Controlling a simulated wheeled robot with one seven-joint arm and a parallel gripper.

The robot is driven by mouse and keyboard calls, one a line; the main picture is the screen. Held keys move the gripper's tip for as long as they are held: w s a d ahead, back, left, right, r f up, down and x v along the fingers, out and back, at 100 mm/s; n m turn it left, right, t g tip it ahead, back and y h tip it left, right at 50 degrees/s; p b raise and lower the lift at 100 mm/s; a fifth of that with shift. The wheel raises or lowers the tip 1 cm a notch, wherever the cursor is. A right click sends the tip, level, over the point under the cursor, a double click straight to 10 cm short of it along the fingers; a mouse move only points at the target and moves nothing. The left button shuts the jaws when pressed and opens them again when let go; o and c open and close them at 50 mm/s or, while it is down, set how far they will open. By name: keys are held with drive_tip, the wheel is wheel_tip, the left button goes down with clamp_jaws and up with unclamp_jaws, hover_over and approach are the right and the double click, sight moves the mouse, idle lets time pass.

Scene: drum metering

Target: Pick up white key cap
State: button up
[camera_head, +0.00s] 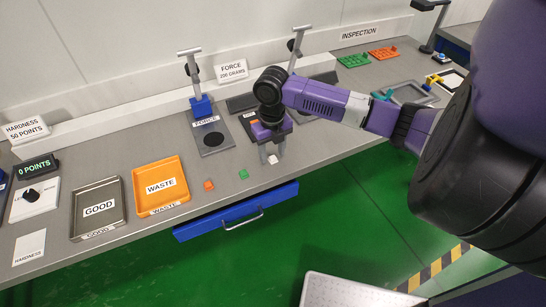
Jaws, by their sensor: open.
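A small white key cap (273,160) lies on the grey bench near its front edge, to the right of a green key cap (244,174) and an orange key cap (208,185). My gripper (272,153) points down right at the white key cap, with its fingers open. The fingers partly cover the area around the cap. I cannot tell whether they touch it or are on both sides of it.
An orange WASTE tray (175,162) and a grey GOOD tray (115,217) stand to the left. A force tester (202,104) on a dark plate is behind. A blue drawer (190,231) juts out below the bench's front edge.

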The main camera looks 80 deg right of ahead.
drive_tip(key=shift+f, duration=0.15)
clamp_jaws()
idle(0.4)
